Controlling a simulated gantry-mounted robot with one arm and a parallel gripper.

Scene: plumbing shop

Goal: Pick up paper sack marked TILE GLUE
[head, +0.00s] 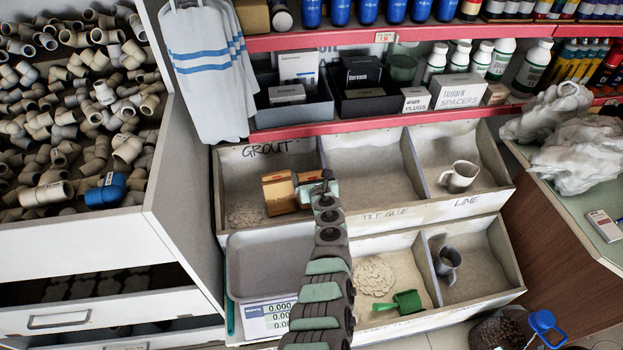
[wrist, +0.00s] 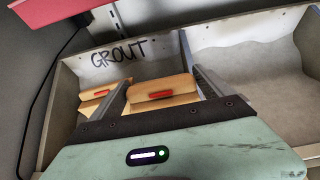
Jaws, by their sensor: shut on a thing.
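Two tan paper sacks stand side by side in the bin marked GROUT (head: 268,160). In the wrist view, the right sack (wrist: 162,84) has a folded top with a red mark and sits between my two fingers. My gripper (wrist: 160,92) is shut on this right sack. In the head view, the right sack (head: 305,178) is partly hidden by my gripper (head: 318,189). The left sack (head: 279,194) is close beside it, and also shows just left of my left finger in the wrist view (wrist: 92,101). No print is readable on either sack.
The middle bin (head: 362,168) above the TILE GLUE lettering shows bare powder. A steel scoop (head: 460,177) lies in the right bin. A red-edged shelf (head: 300,132) with boxes overhangs the back. A scale with a grey tray (head: 268,262) stands in front.

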